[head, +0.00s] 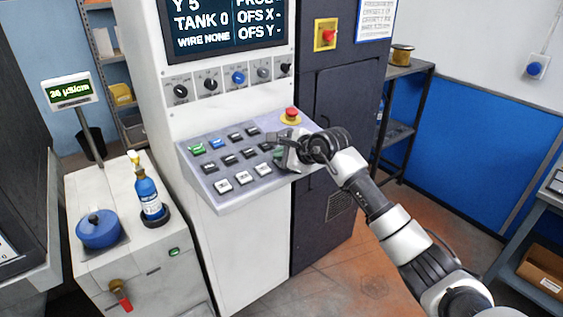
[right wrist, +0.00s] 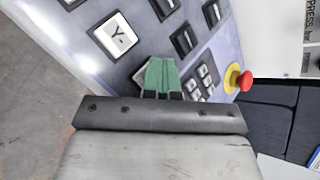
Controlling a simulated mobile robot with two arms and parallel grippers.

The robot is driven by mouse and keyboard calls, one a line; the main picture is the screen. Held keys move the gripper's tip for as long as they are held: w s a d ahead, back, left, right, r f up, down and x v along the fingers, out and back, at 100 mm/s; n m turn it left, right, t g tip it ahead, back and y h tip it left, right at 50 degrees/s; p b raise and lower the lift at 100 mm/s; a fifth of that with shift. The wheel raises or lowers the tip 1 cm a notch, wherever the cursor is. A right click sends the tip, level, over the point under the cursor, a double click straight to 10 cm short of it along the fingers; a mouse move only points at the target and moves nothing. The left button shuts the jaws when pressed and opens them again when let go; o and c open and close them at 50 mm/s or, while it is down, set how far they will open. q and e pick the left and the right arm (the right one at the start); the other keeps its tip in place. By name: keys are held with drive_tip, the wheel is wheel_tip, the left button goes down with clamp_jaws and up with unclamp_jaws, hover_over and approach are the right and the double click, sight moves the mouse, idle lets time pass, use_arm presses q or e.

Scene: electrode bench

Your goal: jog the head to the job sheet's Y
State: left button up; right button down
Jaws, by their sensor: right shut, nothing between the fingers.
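The control panel (head: 215,190) holds rows of dark, white and green keys below a screen (head: 225,22) reading "Y 5", "TANK 0" and "WIRE NONE". The screen's top is cut off. My right gripper (head: 284,149) is shut and empty at the right part of the keys. In the right wrist view its green fingertips (right wrist: 162,76) cover most of a white key, whose label is hidden. A white "Y-" key (right wrist: 115,36) lies beside that one. I cannot tell whether the fingertips touch the key. A posted sheet (head: 377,17) is too small to read. My left gripper is out of view.
A red emergency button (head: 290,115) sits at the panel's upper right, close to my right gripper. Several knobs (head: 238,78) line the face above. A side cabinet (head: 140,245) carries a blue bottle (head: 149,195) and a blue pot (head: 98,229).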

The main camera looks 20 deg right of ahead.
drive_tip(key=shift+r, duration=0.1)
drive_tip(key=shift+s+d+r+p, duration=0.1)
drive_tip(key=shift+r+p, duration=0.1)
drive_tip(key=shift+r, duration=0.15)
drive_tip(key=shift+s+r+p, duration=0.1)
drive_tip(key=shift+r+p, duration=0.05)
drive_tip(key=shift+r, duration=0.15)
drive_tip(key=r+p, duration=0.1)
drive_tip(key=r, duration=0.2)
drive_tip(key=s+r+p, duration=0.1)
drive_tip(key=r, duration=0.1)
drive_tip(key=shift+d+p, duration=0.15)
drive_tip(key=shift+p, duration=0.2)
drive_tip(key=shift+f, duration=0.1)
idle(0.4)
